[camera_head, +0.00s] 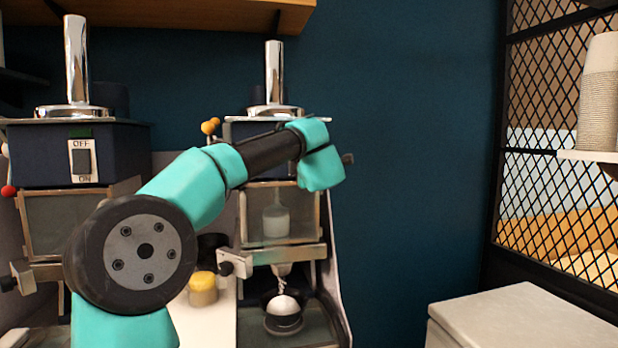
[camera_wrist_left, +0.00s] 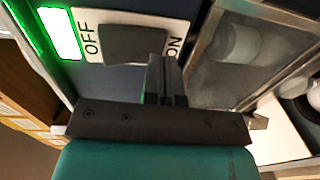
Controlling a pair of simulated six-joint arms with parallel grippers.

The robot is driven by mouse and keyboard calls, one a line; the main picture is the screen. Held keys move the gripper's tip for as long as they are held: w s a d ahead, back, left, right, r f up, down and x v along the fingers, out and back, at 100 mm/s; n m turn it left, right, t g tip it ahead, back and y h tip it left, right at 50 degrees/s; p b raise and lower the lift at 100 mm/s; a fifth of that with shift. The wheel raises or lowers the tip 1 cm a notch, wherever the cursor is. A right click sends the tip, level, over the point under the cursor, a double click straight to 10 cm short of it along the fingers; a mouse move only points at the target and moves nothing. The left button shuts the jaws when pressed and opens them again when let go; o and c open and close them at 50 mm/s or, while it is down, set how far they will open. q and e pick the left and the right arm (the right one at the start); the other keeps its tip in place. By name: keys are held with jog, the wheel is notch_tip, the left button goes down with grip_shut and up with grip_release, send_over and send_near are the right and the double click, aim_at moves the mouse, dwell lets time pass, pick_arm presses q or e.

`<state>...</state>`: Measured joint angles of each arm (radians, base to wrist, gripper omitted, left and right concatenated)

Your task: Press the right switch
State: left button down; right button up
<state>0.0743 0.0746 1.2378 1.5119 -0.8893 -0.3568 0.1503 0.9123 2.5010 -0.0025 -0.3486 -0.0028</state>
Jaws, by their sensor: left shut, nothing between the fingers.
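The right switch (camera_wrist_left: 135,43) is a dark rocker on a white plate marked OFF and ON, close up in the left wrist view. A green-lit lamp (camera_wrist_left: 62,33) glows beside its OFF end. My left gripper (camera_wrist_left: 162,68) is shut and empty, its tips at the ON end of the rocker; I cannot tell if they touch. In the head view my left arm crosses in front of the right machine (camera_head: 283,195) and hides its switch and my gripper. The left machine's switch (camera_head: 82,161) is visible, with an unlit green lamp (camera_head: 80,132) above it. My right gripper is out of view.
The left machine (camera_head: 125,160) stands beside the right one. A yellow-topped jar (camera_head: 203,288) is between them. A metal scoop-like ball (camera_head: 283,305) sits under the right machine. A black mesh partition (camera_head: 560,170) and a white box (camera_head: 520,315) are at the right.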

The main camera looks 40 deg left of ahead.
pick_arm(q)
jog(key=f+v, duration=0.3)
jog(key=v, duration=0.9)
jog(key=shift+s+d, duration=0.2)
jog(key=shift+s, duration=0.05)
